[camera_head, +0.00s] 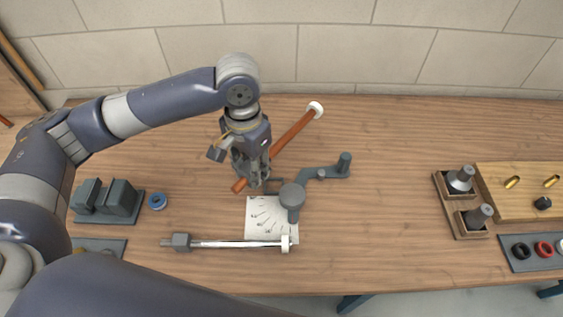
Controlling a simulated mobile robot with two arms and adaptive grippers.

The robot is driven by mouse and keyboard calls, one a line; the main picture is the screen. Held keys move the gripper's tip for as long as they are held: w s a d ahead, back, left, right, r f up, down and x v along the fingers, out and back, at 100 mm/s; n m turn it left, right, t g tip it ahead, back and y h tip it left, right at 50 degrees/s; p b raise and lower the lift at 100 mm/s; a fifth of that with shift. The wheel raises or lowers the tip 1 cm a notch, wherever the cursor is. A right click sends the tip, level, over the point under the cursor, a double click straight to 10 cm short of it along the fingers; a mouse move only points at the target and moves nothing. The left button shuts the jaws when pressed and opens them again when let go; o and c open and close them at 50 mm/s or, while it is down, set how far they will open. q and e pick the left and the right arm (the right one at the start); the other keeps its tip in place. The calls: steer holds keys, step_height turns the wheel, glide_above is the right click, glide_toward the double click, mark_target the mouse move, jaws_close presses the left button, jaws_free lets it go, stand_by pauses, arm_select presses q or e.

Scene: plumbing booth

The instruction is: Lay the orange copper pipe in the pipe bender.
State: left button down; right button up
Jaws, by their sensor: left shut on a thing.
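The orange copper pipe (292,134) runs at a slant from the lower left to a white ring-like end at the upper right. My left gripper (255,182) is shut on the pipe near its lower end and partly hides it. The grey pipe bender (323,173) is just to the right of my gripper, with a round grey part at its left and an upright knob at its right. The pipe is beside and behind the bender; I cannot tell how high it is above the table. My right gripper is out of view.
A white sheet with drawings (262,213) lies in front of the bender. A silver bar (225,244) lies before it. Wooden holders (445,205) and a tray (518,262) stand at right. The table's centre right is clear.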

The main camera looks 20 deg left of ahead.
arm_select(q)
steer(key=w+d+f+m+p, duration=0.3)
steer(key=w+m+p, duration=0.2)
steer(key=w+m, duration=0.25)
steer(key=f+m+b, duration=0.1)
steer(key=f, duration=0.1)
steer(key=f+m+b, duration=0.1)
steer(key=f, duration=0.2)
steer(key=f+m+b, duration=0.1)
steer(key=f, duration=0.2)
steer(key=shift+w+a, duration=0.1)
steer(key=shift+w, duration=0.3)
steer(key=shift+f, duration=0.4)
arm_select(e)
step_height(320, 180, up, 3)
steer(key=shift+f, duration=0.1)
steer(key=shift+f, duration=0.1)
